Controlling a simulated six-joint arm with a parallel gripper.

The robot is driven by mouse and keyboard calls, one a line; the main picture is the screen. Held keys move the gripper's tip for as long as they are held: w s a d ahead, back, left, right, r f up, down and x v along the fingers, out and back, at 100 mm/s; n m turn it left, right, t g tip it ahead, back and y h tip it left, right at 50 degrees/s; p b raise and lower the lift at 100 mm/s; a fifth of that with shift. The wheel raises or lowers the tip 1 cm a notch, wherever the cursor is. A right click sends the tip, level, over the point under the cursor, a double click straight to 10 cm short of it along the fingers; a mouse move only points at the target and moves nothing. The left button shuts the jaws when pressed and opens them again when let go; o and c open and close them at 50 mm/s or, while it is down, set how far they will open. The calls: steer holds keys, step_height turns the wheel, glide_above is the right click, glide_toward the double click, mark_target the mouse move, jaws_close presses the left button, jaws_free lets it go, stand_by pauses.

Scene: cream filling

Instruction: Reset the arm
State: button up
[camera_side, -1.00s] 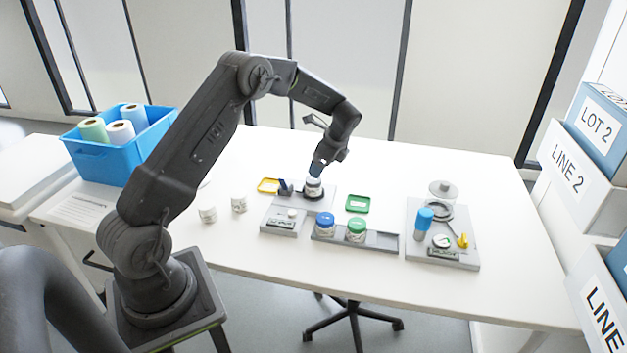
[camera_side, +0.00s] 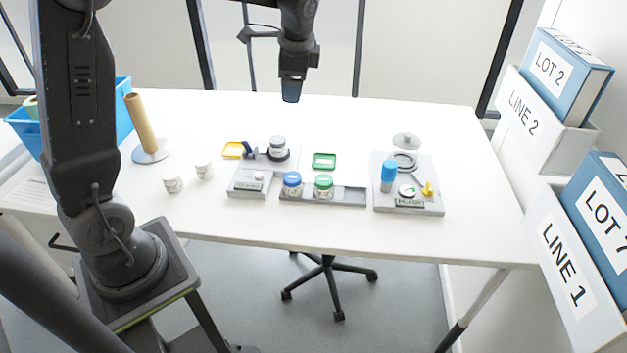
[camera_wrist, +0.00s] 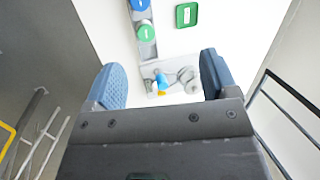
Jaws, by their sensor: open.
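My gripper (camera_side: 291,90) is raised above the far part of the table, with its fingers pointing down. It holds nothing and is well clear of the jars. In the wrist view its two blue finger pads (camera_wrist: 162,84) stand wide apart, with table and a grey tray visible between them. A jar with a grey-white lid (camera_side: 278,147) stands upright on a dark round base at the back of the left grey station. The gap between the fingers cannot be made out in the side view.
A blue-lidded jar (camera_side: 292,184) and a green-lidded jar (camera_side: 324,185) stand in a grey rack. A green square tray (camera_side: 324,161) lies behind them. The right station (camera_side: 430,163) holds a blue cylinder (camera_side: 389,175). White cups (camera_side: 172,183) and a paper-roll stand (camera_side: 150,155) are at left.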

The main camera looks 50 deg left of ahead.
steer(key=s+d+n+t+h, duration=0.1)
steer(key=s+d+n, duration=0.1)
steer(key=s+d, duration=0.2)
steer(key=s+d+r+n+t+h, duration=0.1)
steer(key=s+d+n+t, duration=0.1)
steer(key=s, duration=0.8)
steer(key=s+d+n+t+h, duration=0.1)
steer(key=s+d+n, duration=0.3)
steer(key=s+d, duration=0.3)
steer(key=shift+s+r+t, duration=0.3)
steer(key=shift+s+t, duration=0.1)
steer(key=shift+s, duration=0.1)
steer(key=shift+c, duration=0.5)
